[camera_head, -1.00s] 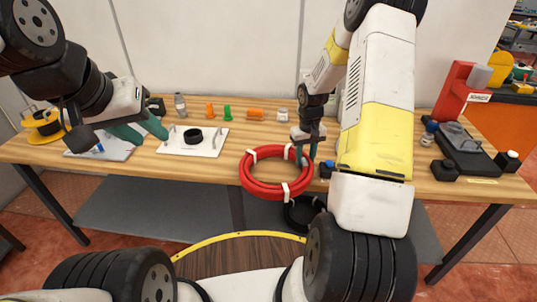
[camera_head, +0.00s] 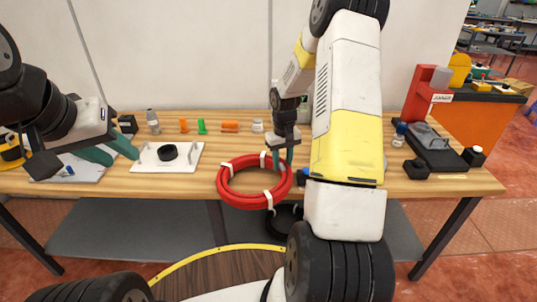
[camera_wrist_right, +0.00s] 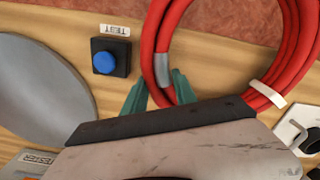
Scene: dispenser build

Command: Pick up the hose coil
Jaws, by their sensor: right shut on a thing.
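The hose coil (camera_head: 230,196) is a red ring bound with white ties, at the front edge of the wooden workbench in the head view. It reaches out past the edge. It also fills the upper right of the right wrist view (camera_wrist_right: 153,35). My right gripper (camera_head: 283,156) is shut on the coil's tube, at the ring's right-hand side in the head view. In the right wrist view its green fingers (camera_wrist_right: 160,92) sit on either side of a grey band on the tube. My left gripper (camera_head: 112,152) is open and empty over the left of the bench.
A white plate (camera_head: 145,164) with a black ring (camera_head: 167,153) lies left of the coil. Small orange and green parts stand behind. A blue test button (camera_wrist_right: 107,57) is beside the right gripper. A black ring (camera_head: 284,222) shows below the bench edge.

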